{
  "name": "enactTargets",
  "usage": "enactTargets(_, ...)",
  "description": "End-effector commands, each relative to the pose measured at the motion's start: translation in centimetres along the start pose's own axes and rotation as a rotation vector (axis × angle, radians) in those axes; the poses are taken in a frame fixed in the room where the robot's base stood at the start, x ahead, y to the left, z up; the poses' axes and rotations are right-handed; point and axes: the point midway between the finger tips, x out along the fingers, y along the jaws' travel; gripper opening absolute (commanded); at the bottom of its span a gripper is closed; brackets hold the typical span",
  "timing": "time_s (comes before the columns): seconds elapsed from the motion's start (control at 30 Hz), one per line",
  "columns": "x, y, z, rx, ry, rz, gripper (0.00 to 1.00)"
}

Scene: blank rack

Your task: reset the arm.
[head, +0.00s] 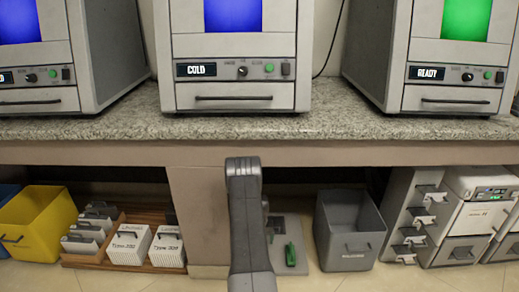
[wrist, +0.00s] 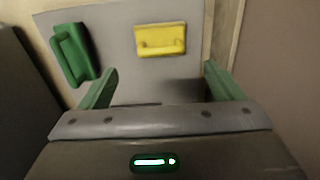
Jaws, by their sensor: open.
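My arm (head: 245,215) rises in the middle of the head view, in front of the counter, with its lower part cut off by the bottom edge. My gripper (wrist: 160,70) shows in the wrist view with its two green fingers wide apart and nothing between them. Beyond the fingers is a grey panel (wrist: 118,35) with a yellow handled piece (wrist: 161,40) and, to the left, a green handled piece (wrist: 71,55). In the head view my gripper cannot be made out for certain. A small green part (head: 290,255) shows there right of my arm; I cannot tell what it is.
Machines with a COLD screen (head: 236,70) and a READY screen (head: 440,73) stand on the granite counter (head: 330,124). Below are a yellow bin (head: 40,222), a wooden tray (head: 165,270) of white boxes, a grey bin (head: 350,240) and a white-grey unit (head: 480,215).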

Motion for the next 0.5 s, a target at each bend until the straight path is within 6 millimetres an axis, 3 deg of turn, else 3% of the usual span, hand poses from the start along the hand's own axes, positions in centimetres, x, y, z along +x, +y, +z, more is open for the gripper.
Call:
enactTargets(0.1, 3.0, 0.0, 0.1, 0.0, -0.001, 0.0, 0.87)
enactTargets(0.5, 10.4, 0.0, 0.0, 0.0, 0.0, 0.0, 0.87)
